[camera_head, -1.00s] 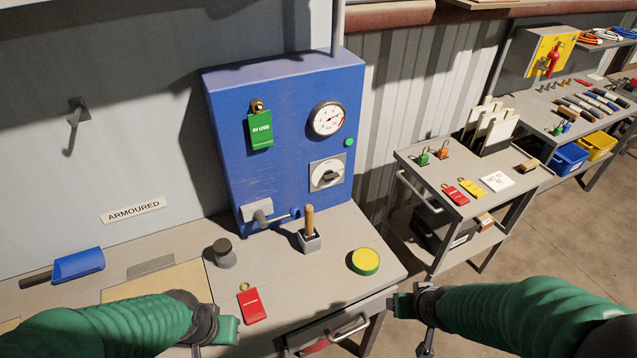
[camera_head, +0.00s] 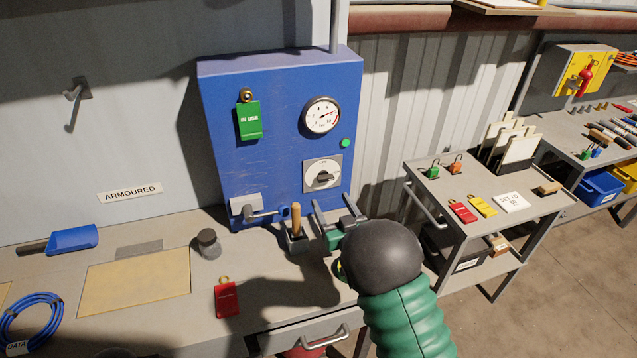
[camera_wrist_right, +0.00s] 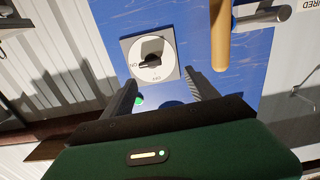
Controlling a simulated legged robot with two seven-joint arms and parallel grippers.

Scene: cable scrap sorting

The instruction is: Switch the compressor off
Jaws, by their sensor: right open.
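The blue compressor cabinet (camera_head: 280,110) stands at the back of the bench. Its rotary switch (camera_head: 322,174) is a black knob on a white dial and grey plate, low on the right of the front. In the right wrist view the dial (camera_wrist_right: 152,60) appears turned over, with the knob lying roughly level across it. A gauge (camera_head: 321,117), a small green lamp (camera_head: 346,143) and a green IN USE tag (camera_head: 249,121) are also on the front. My right gripper (camera_head: 337,208) is open and empty, just below and in front of the switch, apart from it. My left gripper is out of view.
A wooden-handled lever (camera_head: 296,220) stands close left of my right gripper. A grey valve handle (camera_head: 247,207) sticks out lower left. A red tag (camera_head: 227,297) and dark knob (camera_head: 208,243) lie on the bench. A trolley (camera_head: 440,185) with tags stands right.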

